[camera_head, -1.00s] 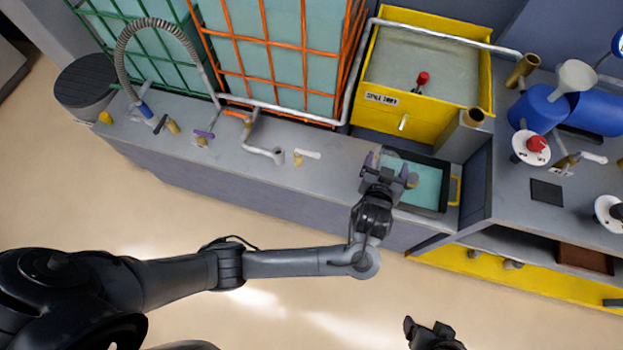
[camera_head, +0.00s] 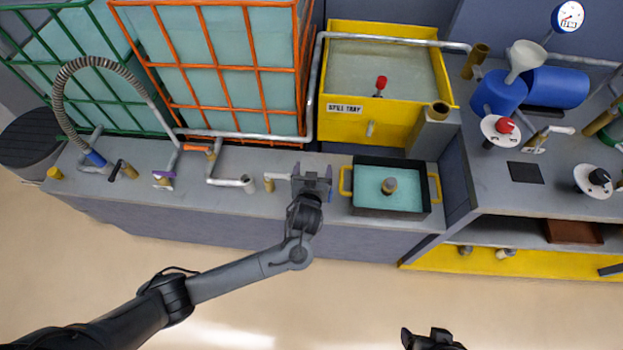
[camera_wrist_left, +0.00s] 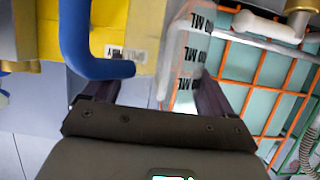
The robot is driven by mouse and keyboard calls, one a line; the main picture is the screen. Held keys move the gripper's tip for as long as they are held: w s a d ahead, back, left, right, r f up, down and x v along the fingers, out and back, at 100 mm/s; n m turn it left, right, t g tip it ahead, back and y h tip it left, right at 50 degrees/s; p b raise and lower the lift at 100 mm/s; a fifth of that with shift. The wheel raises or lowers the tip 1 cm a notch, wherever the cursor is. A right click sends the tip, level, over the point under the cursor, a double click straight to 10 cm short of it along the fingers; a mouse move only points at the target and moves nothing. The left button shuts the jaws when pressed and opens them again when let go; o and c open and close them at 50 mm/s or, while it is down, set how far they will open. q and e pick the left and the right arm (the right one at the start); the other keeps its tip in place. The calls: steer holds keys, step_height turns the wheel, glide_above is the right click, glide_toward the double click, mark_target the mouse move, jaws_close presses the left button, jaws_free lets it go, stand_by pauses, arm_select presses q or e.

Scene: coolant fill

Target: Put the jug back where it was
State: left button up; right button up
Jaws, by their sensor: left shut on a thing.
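My left gripper (camera_head: 312,182) is over the grey bench, just left of the black tray. It is shut on the jug. In the left wrist view the jug (camera_wrist_left: 188,55) is a clear, whitish body with black ML marks between my two fingers (camera_wrist_left: 155,100). A blue curved bar (camera_wrist_left: 88,45), which looks like its handle, shows beside it. In the head view the jug is mostly hidden by my gripper, and I cannot tell its height above the bench. My right gripper (camera_head: 430,338) is at the bottom edge, away from the bench, and its jaws are unclear.
The black tray (camera_head: 358,209) with yellow handles holds turquoise liquid and a brownish post. A yellow spill tray (camera_head: 340,125) stands behind it. Pipes and valves (camera_head: 235,183) line the bench to the left, before the orange cage (camera_head: 205,80).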

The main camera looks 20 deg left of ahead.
arm_select(q)
steer(key=shift+w+a+f, duration=0.1)
steer(key=shift+a+f, duration=0.15)
step_height(320, 180, down, 3)
steer(key=shift+b, duration=0.7)
steer(key=shift+f, duration=0.5)
steer(key=o, duration=1.6)
